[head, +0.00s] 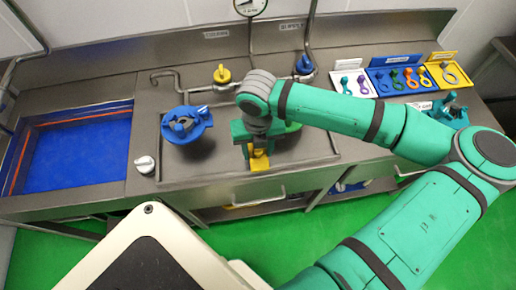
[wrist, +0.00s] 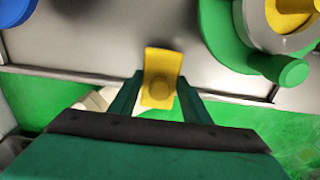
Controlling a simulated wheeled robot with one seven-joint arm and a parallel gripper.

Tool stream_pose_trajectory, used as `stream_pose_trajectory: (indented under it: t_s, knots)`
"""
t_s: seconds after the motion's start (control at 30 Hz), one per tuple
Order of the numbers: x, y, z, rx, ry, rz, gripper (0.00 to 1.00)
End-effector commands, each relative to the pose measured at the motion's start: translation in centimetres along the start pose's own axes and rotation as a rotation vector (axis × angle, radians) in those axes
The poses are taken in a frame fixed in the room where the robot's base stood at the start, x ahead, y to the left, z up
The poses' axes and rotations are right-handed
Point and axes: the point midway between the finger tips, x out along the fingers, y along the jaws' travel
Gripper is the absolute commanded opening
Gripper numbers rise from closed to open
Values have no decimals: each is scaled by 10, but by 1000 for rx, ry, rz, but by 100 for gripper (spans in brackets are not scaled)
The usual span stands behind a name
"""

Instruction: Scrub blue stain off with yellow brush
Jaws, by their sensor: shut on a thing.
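My gripper (head: 257,143) is shut on a yellow block-like thing, seemingly the yellow brush (head: 259,161), near the front edge of the steel counter. In the wrist view the yellow brush (wrist: 162,72) sits between the two green fingers of my gripper (wrist: 160,95). Its far end reaches over the counter. Bristles are not visible, and I cannot tell whether it touches the surface. I cannot make out a blue stain in either view; my arm and gripper hide part of the counter.
A blue round fitting (head: 186,125) stands left of my gripper. A green round part (wrist: 230,40) is close on the right in the wrist view. A blue-bottomed basin (head: 75,150) is at the left. Trays of coloured parts (head: 398,80) are at the back right.

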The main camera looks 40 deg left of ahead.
Motion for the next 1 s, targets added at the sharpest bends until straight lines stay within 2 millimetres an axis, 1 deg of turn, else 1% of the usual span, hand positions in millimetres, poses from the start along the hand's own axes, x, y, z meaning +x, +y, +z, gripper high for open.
stream_pose_trajectory:
  t_s: [0.17,0.5,0.67,0.87,1.0]
  knots:
    - [0,3,0,-1,0,1,25]
    - [-1,28,0,-1,0,1,25]
    - [-1,38,0,-1,0,1,25]
    - [1,40,0,2,0,2,25]
    - [2,36,0,3,0,0,26]
